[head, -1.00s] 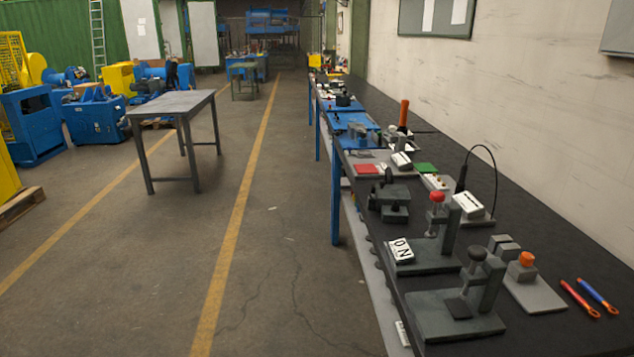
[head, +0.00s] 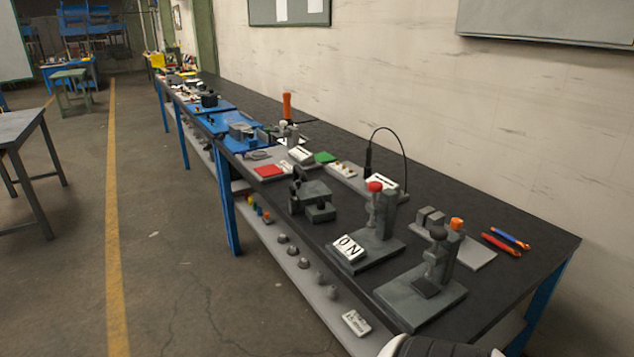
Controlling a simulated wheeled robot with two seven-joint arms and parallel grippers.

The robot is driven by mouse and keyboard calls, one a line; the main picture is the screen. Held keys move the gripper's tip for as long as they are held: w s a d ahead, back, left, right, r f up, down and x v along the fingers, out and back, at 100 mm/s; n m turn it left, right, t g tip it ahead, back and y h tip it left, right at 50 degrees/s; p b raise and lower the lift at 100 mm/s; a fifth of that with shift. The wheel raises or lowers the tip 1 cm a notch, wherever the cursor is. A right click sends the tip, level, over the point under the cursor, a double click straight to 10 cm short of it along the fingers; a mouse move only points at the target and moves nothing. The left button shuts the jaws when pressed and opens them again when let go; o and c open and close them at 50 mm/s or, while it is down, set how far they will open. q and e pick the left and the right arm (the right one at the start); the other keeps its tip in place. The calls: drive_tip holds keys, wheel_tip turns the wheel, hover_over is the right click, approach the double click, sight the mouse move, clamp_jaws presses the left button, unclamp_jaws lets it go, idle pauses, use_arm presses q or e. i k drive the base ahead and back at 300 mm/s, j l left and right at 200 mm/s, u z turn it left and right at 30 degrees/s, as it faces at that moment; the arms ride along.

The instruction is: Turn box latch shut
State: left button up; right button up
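I cannot pick out a box with a latch for sure in the head view. A small grey boxy item (head: 241,131) sits on a blue mat along the long black bench, too small to show any latch. Neither of my grippers shows. A pale and dark rounded part at the bottom edge, right of centre, seems to be mine.
The black bench (head: 520,228) runs along the wall. A lower shelf (head: 308,285) holds several small parts.

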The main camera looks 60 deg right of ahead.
sight(292, 189)
drive_tip(key=i+l+z, duration=0.1)
drive_tip(key=z, duration=0.35)
drive_tip(key=i+z, duration=0.3)
drive_tip(key=z, duration=0.15)
drive_tip(key=i+j+z, duration=0.1)
drive_tip(key=z, duration=0.35)
drive_tip(key=i+j+z, duration=0.15)
drive_tip(key=z, duration=0.3)
drive_tip(key=i, duration=0.1)
